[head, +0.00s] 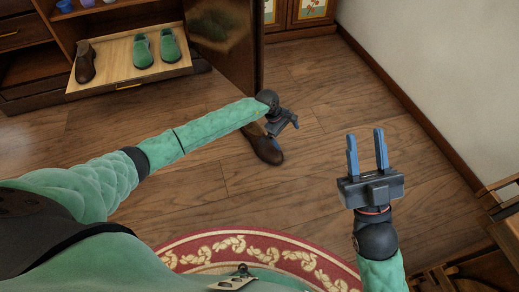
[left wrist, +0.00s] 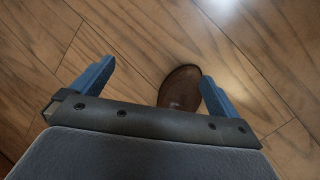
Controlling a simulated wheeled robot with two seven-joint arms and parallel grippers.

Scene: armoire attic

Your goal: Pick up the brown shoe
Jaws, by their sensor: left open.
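A brown shoe (head: 266,150) lies on the wooden floor below the end of my left arm, partly hidden by it. In the left wrist view its rounded brown end (left wrist: 181,88) shows between my left gripper's blue fingers, closer to the right finger; the rest is hidden behind the gripper body. My left gripper (head: 280,135) points down at the shoe, open and holding nothing. Whether a finger touches the shoe I cannot tell. A second brown shoe (head: 85,63) stands in the pulled-out drawer. My right gripper (head: 366,145) is open and empty, above the floor at the right.
The drawer (head: 108,66) also holds a pair of green shoes (head: 156,50). An open dark armoire door (head: 226,40) stands behind my left gripper. A red patterned rug (head: 255,240) lies in front of me. Bare floor stretches between the armoire and the right wall.

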